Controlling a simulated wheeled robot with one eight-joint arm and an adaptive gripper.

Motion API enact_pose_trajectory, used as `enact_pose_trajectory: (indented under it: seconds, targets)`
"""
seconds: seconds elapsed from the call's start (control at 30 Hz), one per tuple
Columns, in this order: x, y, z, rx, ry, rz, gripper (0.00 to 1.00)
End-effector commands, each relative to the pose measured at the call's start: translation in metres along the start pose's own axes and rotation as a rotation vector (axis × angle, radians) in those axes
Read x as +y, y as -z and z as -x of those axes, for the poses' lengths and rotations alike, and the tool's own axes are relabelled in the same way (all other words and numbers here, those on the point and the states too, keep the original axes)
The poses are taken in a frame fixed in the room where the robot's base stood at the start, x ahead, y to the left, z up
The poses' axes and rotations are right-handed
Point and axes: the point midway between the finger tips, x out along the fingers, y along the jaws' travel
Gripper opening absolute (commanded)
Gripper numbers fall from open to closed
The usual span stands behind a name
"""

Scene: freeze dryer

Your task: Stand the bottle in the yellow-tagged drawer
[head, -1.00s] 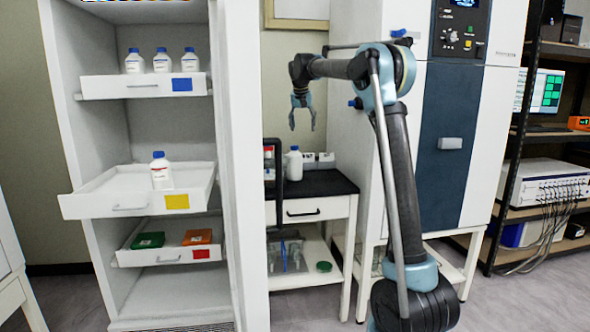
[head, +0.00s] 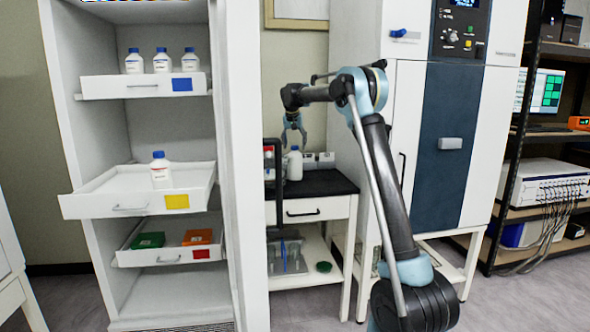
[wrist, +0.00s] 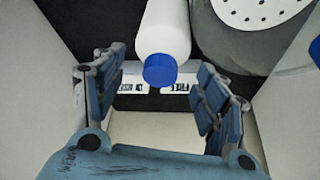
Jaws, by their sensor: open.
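A white bottle with a blue cap (head: 294,166) stands upright on the black top of a small side table. In the wrist view the bottle (wrist: 164,32) shows at top centre, its cap toward me and in line with the gap between my fingers. My gripper (head: 294,137) points down just above the cap, open and empty; its two blue fingers (wrist: 161,85) frame the gap. The yellow-tagged drawer (head: 85,205) is pulled out at mid-height of the white cabinet. A blue-capped bottle (head: 161,175) with a red-marked label stands in it, with bare floor around it.
Above is a blue-tagged drawer (head: 105,88) with three bottles. Below is a red-tagged drawer (head: 140,258) with a green and an orange box. The cabinet's open door (head: 240,150) stands between the drawers and the side table (head: 330,182). A dark-framed object (head: 272,185) stands left of the bottle.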

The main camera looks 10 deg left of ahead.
Motion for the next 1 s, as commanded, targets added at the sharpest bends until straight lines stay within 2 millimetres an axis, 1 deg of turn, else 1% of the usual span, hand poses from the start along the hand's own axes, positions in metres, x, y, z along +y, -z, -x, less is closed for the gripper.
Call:
enact_pose_trajectory:
  seconds: [0.03,0.1,0.37,0.43,0.73,0.83,1.0]
  targets:
    - [0.0,0.0,-0.007,0.0,0.0,0.0,0.66]
    - [0.0,0.0,-0.015,0.0,0.0,0.0,0.66]
    - [0.0,0.001,-0.026,0.0,0.0,0.0,0.66]
    - [-0.001,0.001,-0.032,0.0,0.0,0.0,0.66]
    - [-0.001,0.003,-0.07,0.0,0.0,-0.001,0.66]
    - [-0.001,0.003,-0.074,0.0,0.0,0.0,0.66]
    - [-0.001,0.003,-0.074,0.0,0.0,0.0,0.66]
